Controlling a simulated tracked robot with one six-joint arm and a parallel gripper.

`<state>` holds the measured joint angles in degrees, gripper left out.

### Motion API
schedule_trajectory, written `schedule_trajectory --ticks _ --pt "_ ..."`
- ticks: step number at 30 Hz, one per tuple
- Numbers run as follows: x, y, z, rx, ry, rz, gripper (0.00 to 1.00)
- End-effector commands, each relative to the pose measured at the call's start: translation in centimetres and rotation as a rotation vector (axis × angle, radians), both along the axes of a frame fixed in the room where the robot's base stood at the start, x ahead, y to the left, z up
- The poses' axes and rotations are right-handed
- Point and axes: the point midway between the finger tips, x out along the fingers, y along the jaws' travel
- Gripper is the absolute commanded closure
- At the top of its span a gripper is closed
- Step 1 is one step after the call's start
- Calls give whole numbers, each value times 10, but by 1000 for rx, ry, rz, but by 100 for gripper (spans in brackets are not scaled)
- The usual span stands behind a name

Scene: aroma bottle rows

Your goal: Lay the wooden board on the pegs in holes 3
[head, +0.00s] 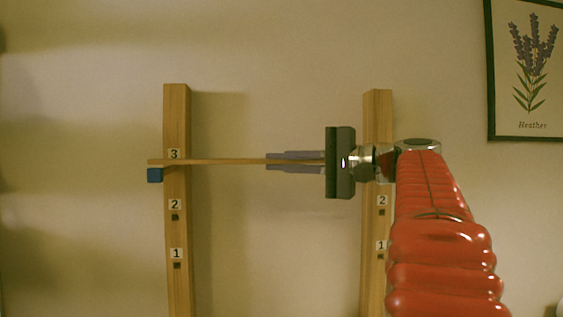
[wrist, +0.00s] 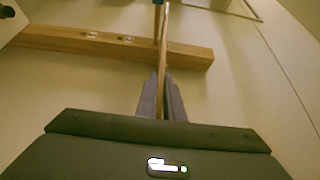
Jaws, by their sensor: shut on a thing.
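The wooden board (head: 228,161) is a thin, nearly level strip across the left post at the height of label 3. My gripper (head: 292,161) is shut on it, its grey fingers around the board between the posts. In the wrist view the board (wrist: 164,45) runs up from between the fingers (wrist: 163,100) past a post. A blue peg (head: 154,175) sticks out at hole 3 of the left post (head: 177,235), just under the board's left end. I cannot tell whether they touch. The right post's hole 3 and any peg there are hidden behind my gripper and wrist.
The right post (head: 377,110) stands behind my wrist, with labels 1 and 2 showing. Holes 1 and 2 on the left post look empty. A framed heather picture (head: 530,70) hangs at upper right. The space between the posts below the board is clear.

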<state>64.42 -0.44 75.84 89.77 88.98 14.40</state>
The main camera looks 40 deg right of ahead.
Motion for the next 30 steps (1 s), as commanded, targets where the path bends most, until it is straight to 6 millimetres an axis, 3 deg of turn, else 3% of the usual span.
schedule_trajectory --ticks 18,19,21,28,30 --pt "0 0 -6 0 -1 0 100" --pt "0 0 -6 0 -1 0 92" --pt "0 0 -6 0 -1 0 87" --pt "0 0 -6 0 0 0 71" --pt "0 0 -6 0 0 0 70"
